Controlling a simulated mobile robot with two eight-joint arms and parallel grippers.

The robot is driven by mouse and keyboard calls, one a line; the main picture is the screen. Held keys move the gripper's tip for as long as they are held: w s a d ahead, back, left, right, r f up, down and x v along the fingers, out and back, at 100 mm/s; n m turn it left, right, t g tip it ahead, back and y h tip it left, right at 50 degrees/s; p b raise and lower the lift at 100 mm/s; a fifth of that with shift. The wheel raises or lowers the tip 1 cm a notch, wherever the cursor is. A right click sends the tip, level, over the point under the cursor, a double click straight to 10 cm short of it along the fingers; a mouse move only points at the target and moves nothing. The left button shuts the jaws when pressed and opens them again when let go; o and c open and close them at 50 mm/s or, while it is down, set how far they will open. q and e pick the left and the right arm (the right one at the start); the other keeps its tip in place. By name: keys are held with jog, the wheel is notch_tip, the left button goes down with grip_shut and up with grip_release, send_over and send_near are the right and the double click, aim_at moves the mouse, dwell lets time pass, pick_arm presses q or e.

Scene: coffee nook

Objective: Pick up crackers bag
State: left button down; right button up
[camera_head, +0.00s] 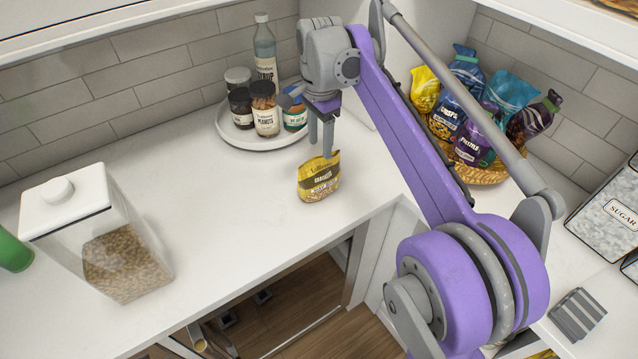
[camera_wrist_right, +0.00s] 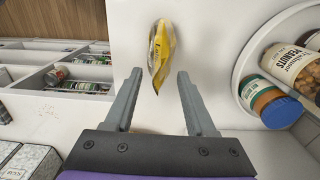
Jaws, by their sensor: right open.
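A small yellow crackers bag (camera_head: 318,180) stands upright on the white counter near its front edge in the head view. My right gripper (camera_head: 322,148) points down just above and behind the bag, its fingers overlapping the bag's top in the picture. In the right wrist view the fingers (camera_wrist_right: 157,78) are open, and the bag (camera_wrist_right: 161,52) shows beyond and between their tips, seen nearly edge-on. Nothing is held between the fingers. My left gripper is in neither view.
A round white tray (camera_head: 228,133) with jars and a syrup bottle (camera_head: 265,52) stands behind the gripper. A clear canister (camera_head: 120,255) is at left. A basket (camera_head: 490,174) of snack bags is at right.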

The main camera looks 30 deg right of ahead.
aim_at(319, 175)
notch_tip(319, 175, down, 5)
jog(key=shift+r, duration=0.1)
grip_shut()
dwell(0.3)
dwell(1.2)
